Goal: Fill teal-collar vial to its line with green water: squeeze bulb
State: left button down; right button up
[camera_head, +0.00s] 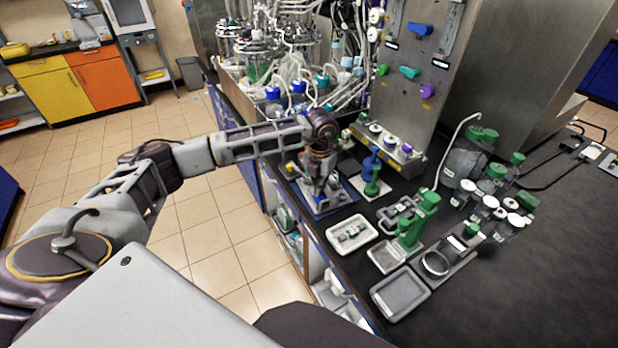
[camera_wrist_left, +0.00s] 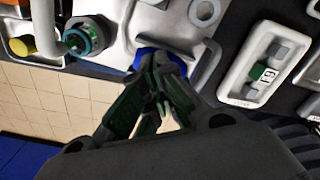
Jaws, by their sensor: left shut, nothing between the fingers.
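My left gripper (camera_head: 320,182) reaches down over a small tray with a blue edge (camera_head: 346,205) at the bench's left edge. In the left wrist view its fingers (camera_wrist_left: 158,88) are close together, with nothing seen held between them. A blue part (camera_wrist_left: 160,58), possibly the bulb, is right at the fingertips and partly hidden by them; I cannot tell whether they touch it. A round, teal-collared piece (camera_wrist_left: 84,38), which looks like the vial seen from above, stands left of the fingers. Its liquid level and line cannot be made out. My right gripper is not in view.
A white tray with small pieces (camera_head: 351,233) lies right of the gripper; it also shows in the left wrist view (camera_wrist_left: 240,92). Green stands (camera_head: 412,225) and a grey tray (camera_head: 400,293) are further right. Glass vessels with tubing (camera_head: 258,50) crowd the back.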

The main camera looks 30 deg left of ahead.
pick_arm(q)
jog(key=shift+f+b, duration=0.35)
jog(key=shift+f, duration=0.2)
jog(key=shift+r, duration=0.15)
jog(key=shift+r+p, duration=0.9)
jog(key=shift+r, duration=0.7)
jog(key=shift+f+b, duration=1.2)
jog(key=shift+f, duration=0.6)
jog(key=shift+r, duration=0.25)
jog(key=shift+r+p, duration=0.9)
jog(key=shift+r, duration=0.6)
